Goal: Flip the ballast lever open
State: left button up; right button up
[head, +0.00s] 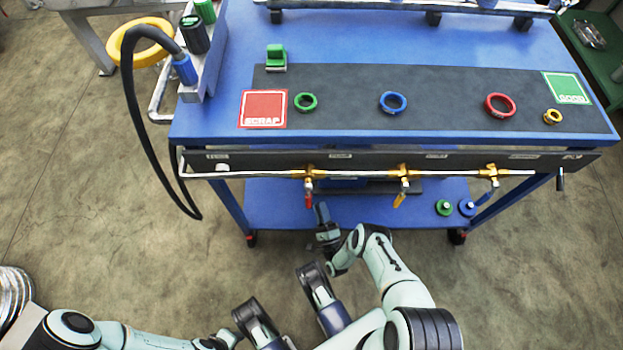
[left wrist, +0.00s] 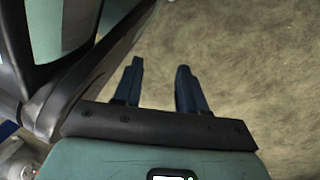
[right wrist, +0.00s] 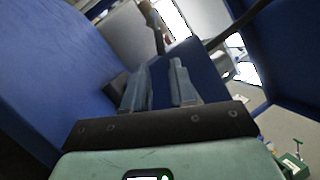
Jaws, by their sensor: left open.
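Three small valve levers hang from brass fittings on the pipe along the table's front: a red one (head: 309,200), an orange-yellow one (head: 399,201) and a blue one (head: 484,196). The labels above are too small to read, so I cannot tell which is the ballast lever. My right gripper (head: 321,212) is below the pipe, just right of the red lever, and appears apart from it. In the right wrist view its fingers (right wrist: 163,72) are a little apart with nothing visible between them. In the left wrist view my left gripper (left wrist: 160,80) is open and empty over the floor.
The blue table (head: 345,30) carries a dark mat (head: 340,95) with several coloured rings. A lower shelf (head: 275,215) is under the pipe, with green and blue round parts at its right. A black hose (head: 150,160) hangs at the left.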

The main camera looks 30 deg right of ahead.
pick_arm(q)
jog(key=shift+g, duration=0.7)
jog(key=s, duration=0.1)
jog(key=s+f+b, duration=0.2)
jog(key=s, duration=0.1)
jog(key=shift+a, duration=0.25)
pick_arm(e)
jog(key=x, duration=1)
jog(key=shift+w, duration=0.2)
jog(key=shift+r, duration=0.15)
pick_arm(q)
jog(key=shift+w, duration=0.1)
pick_arm(e)
grip_shut()
